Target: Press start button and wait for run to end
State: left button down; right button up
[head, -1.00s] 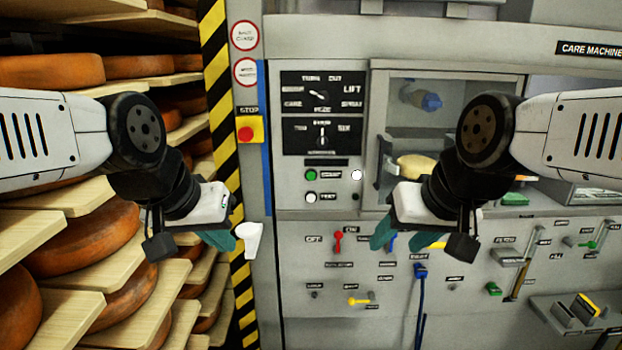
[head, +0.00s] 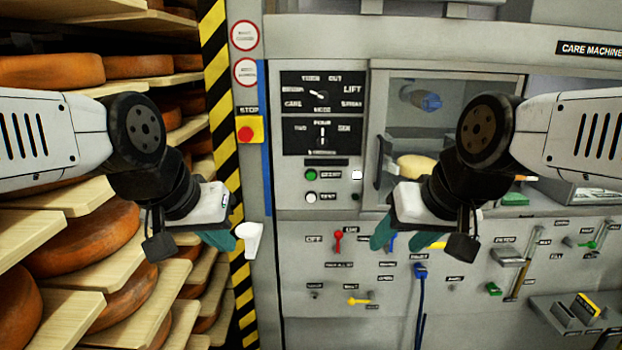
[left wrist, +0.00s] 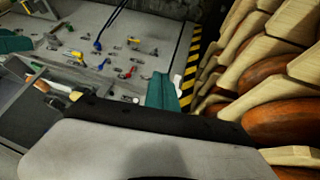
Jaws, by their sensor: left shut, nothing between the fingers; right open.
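The green start button (head: 311,175) is on the grey care machine's panel (head: 323,190), above a white button (head: 310,197) and left of a small white round lamp or knob (head: 357,175). My left gripper (head: 234,241) is shut and empty, left of the panel and near a white handle (head: 250,240). In the left wrist view its teal finger (left wrist: 161,91) shows. My right gripper (head: 379,242) is open and empty, in front of the lower panel. Neither gripper touches the green button. A pale cheese (head: 416,166) is behind the machine's window, partly hidden by my right arm.
A yellow stop box with a red button (head: 246,133) is on the post beside a striped strip (head: 218,60). Shelves with orange cheese wheels (head: 95,241) fill the left. The lower panel has a red lever (head: 338,242), a yellow lever (head: 358,301) and a blue cable (head: 420,300).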

pick_arm(q)
jog(key=shift+w, duration=0.15)
jog(key=w+d+f+n+t, duration=0.1)
jog(key=w+d+f+n, duration=0.1)
jog(key=w, duration=0.9)
jog(key=w+d+f+n, duration=0.3)
jog(key=w+d+n, duration=0.2)
jog(key=w, duration=0.6)
jog(key=w+d+f+n+t, duration=0.1)
jog(key=w+d+f+n, duration=0.1)
jog(key=w+d, duration=0.5)
jog(key=shift+w+f+n+t, duration=0.35)
jog(key=shift+w+n, duration=0.45)
jog(key=shift+w, duration=1.65)
send_near(310, 179)
jog(key=shift+w+d+f, duration=0.3)
jog(key=shift+w+f, duration=0.15)
jog(key=shift+f, duration=0.4)
jog(key=shift+w+d+f, duration=0.3)
jog(key=shift+w+f, duration=0.1)
jog(key=shift+f, duration=0.45)
jog(key=shift+w+d+f, duration=0.3)
jog(key=shift+w+f, duration=0.15)
jog(key=shift+f, duration=0.4)
jog(key=shift+w, duration=0.1)
